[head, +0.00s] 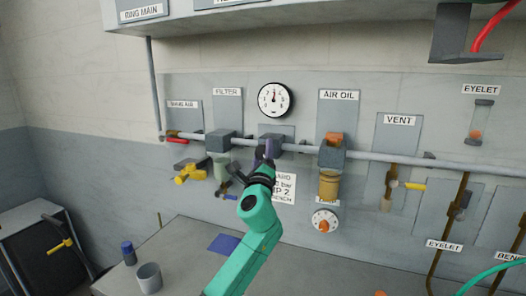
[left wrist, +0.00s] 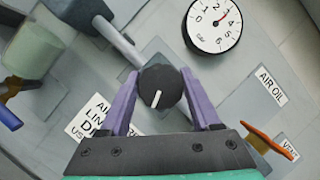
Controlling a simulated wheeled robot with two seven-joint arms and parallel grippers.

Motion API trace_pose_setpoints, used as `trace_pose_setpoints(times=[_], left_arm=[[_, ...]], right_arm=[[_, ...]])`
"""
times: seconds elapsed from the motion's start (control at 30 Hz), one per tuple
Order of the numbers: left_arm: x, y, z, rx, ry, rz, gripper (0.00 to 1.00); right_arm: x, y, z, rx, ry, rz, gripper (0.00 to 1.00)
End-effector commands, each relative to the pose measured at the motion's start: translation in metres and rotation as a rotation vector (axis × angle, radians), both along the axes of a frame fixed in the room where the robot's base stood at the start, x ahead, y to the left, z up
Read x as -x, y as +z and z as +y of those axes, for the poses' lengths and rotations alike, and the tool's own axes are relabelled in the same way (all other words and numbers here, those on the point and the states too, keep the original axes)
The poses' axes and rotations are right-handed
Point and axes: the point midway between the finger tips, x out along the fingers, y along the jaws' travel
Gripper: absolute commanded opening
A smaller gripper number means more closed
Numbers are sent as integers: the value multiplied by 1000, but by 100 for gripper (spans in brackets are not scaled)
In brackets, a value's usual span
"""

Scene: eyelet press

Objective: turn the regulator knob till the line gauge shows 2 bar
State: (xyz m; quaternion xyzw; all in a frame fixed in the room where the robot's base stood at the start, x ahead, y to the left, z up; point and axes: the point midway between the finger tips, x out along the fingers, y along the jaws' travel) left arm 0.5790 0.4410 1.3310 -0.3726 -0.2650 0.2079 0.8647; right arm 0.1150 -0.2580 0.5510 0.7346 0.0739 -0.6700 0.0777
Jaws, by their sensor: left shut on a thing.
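The regulator knob (left wrist: 158,86) is a round black knob with a white pointer line, seen close up in the left wrist view. My left gripper (left wrist: 158,100) is shut on it, one purple finger on each side. In the head view the left gripper (head: 266,160) is at the pipe below the line gauge (head: 274,100) and largely hides the knob. The gauge is a white round dial with a black rim. It also shows in the left wrist view (left wrist: 213,24), tilted, with a red needle; I cannot read its exact value. My right gripper is not in view.
A grey pipe (head: 400,159) runs along the wall panel. The filter (head: 220,141) is left of the gripper and the air oil unit (head: 331,152) right. A placard (head: 284,189) is behind the arm. A cup (head: 149,278) stands on the bench.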

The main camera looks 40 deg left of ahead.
Motion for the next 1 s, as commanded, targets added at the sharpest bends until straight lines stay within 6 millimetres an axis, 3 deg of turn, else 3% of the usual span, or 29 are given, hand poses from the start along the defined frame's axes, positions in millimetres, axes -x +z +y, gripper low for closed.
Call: trace_pose_setpoints(times=[0.6, 1.0], left_arm=[[1, 2, 1, 549, 0, -193, 8], [1, 0, 1, 800, 2, -282, 8]], right_arm=[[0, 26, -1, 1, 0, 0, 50], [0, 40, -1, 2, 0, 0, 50]])
